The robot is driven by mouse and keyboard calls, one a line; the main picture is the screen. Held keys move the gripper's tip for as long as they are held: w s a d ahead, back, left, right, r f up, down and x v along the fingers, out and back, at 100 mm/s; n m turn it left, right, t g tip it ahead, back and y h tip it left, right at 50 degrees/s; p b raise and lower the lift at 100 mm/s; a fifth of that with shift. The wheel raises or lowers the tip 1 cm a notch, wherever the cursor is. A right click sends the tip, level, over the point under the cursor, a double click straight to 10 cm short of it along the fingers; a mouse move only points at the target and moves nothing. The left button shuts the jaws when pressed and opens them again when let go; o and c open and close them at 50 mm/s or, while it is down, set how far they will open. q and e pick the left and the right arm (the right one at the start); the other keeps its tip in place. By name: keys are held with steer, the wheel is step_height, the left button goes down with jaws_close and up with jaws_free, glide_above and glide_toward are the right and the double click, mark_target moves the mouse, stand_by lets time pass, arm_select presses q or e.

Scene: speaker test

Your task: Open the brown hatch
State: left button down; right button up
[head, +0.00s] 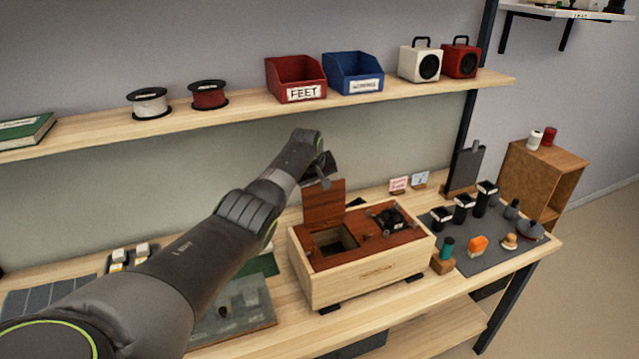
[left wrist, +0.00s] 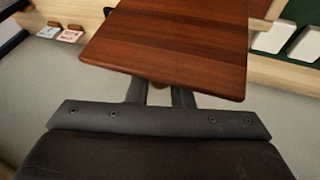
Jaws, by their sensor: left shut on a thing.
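The brown hatch (head: 323,204) stands raised, close to upright, on top of a light wooden box (head: 360,280) in the head view. Beside its lower edge is a dark square opening (head: 332,243) in the box's red-brown top. My left gripper (head: 324,178) is at the hatch's upper edge, shut on it. In the left wrist view the hatch (left wrist: 175,45) fills the upper middle, with the gripper's fingers (left wrist: 160,95) reaching its near edge; the grip itself is partly hidden. My right gripper is in neither view.
A dark mat (head: 490,240) with several black cylinders and small parts lies right of the box. A shelf (head: 240,112) above holds spools, a red FEET bin (head: 295,78), a blue bin (head: 353,73) and two small speakers. A glassy panel (head: 235,312) lies left of the box.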

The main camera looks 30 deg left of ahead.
arm_select(q)
steer(key=shift+s+a+f, duration=0.1)
steer(key=shift+f, duration=0.15)
steer(key=c, duration=1.6)
jaws_free()
steer(key=shift+o, duration=1.3)
steer(key=shift+a+f, duration=0.1)
steer(key=shift+f, duration=0.05)
steer(key=shift+w, duration=0.2)
steer(key=shift+s+r, duration=0.2)
steer(key=shift+r, duration=0.4)
steer(key=shift+p+v, duration=0.35)
steer(key=shift+v, duration=0.7)
steer(key=a+b+v, duration=0.1)
steer(key=b+v, duration=0.2)
steer(key=v, duration=1.1)
steer(key=shift+d, duration=0.45)
steer(key=shift+r, duration=0.1)
